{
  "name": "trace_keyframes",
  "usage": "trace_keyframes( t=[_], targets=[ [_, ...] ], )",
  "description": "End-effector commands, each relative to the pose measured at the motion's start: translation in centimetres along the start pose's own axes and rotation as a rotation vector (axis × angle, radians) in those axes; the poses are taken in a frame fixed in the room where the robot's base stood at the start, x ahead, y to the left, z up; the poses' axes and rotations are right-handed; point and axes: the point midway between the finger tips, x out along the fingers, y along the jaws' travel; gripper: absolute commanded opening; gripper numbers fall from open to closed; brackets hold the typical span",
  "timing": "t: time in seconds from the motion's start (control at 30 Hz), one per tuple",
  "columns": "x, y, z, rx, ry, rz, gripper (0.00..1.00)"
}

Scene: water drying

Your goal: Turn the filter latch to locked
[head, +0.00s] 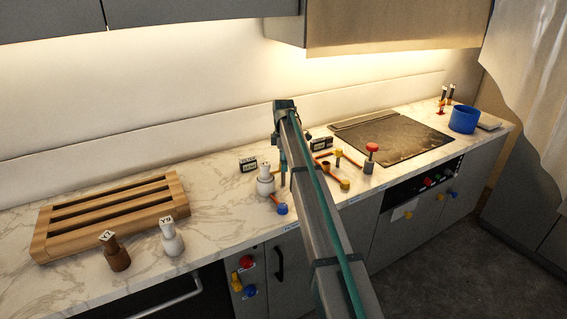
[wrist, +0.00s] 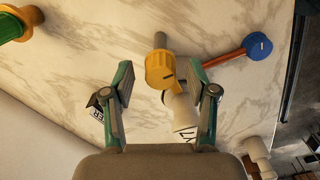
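My gripper (wrist: 160,67) is open, its two fingers apart on either side of a yellow knob (wrist: 159,72) with a dark mark. It also shows in the head view (head: 283,170), pointing down over the counter, left of the pipe fittings. The fingers do not visibly touch the knob. An orange lever with a blue round end (wrist: 257,47) lies to the right in the wrist view; the blue end also shows in the head view (head: 281,209). I cannot tell which part is the filter latch, or read a locked mark. The arm hides part of the fittings.
A white labelled bottle (head: 265,181) stands close beside my gripper. A small dark display box (head: 248,164) is behind it. Red-topped (head: 372,148) and yellow-ended fittings stand to the right, before a dark hob (head: 396,139). A wooden rack (head: 58,226) is at left.

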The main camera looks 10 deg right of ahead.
Motion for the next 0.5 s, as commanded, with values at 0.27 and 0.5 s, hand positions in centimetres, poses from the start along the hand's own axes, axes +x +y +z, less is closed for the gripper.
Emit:
trace_keyframes(
  t=[0.27, 0.5],
  targets=[
    [-0.4, 0.0, 0.0, 0.001, 0.000, 0.000, 0.57],
    [-3.7, 0.1, 0.0, 0.001, 0.000, 0.002, 0.57]
  ],
)
